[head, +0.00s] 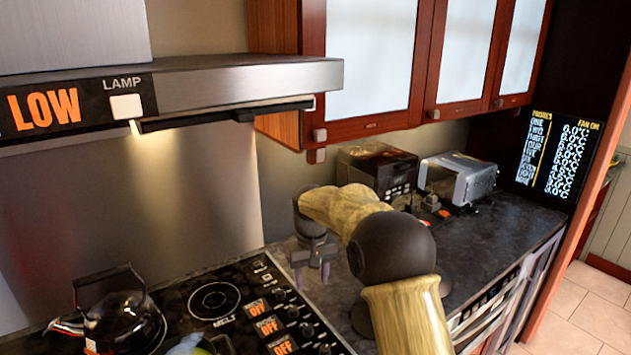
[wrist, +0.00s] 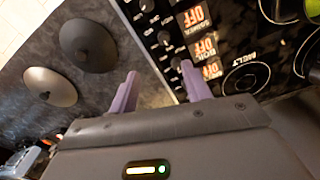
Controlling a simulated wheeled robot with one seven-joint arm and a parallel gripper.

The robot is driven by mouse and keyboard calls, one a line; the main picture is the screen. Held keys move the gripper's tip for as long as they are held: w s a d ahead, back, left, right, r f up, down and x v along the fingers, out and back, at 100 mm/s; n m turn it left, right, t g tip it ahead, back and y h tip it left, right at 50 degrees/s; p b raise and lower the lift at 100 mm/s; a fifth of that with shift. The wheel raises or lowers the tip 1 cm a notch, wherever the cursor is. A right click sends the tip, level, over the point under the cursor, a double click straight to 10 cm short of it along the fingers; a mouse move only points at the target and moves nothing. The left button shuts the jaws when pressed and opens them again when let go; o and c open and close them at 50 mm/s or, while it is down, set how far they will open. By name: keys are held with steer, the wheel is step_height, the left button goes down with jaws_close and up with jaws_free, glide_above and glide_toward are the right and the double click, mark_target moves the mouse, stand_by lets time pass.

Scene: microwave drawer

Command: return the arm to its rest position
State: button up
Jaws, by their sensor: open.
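My gripper (head: 314,262) hangs at the end of my bent arm, pointing down over the counter just right of the stove. In the wrist view its two purple fingers (wrist: 158,92) stand apart with nothing between them. Past the fingertips lie the dark counter and the edge of the stove panel. Part of my forearm and the dark round joint cover the counter behind them in the head view.
The black stove (head: 225,300) with a kettle (head: 122,318) is at the left, under a range hood (head: 230,85). Wooden cabinets (head: 420,60) hang above.

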steer(key=s+d+f+m, duration=0.1)
steer(key=s+d, duration=0.4)
steer(key=s, duration=0.3)
steer(key=s+d+f+m+t, duration=0.1)
steer(key=s+d, duration=0.5)
steer(key=s, duration=0.3)
steer(key=s+d+f+m+t, duration=0.1)
steer(key=s+d, duration=0.5)
steer(key=s, duration=0.3)
steer(key=shift+s+f+m, duration=0.2)
steer(key=shift+f+m, duration=0.15)
steer(key=shift+m, duration=0.05)
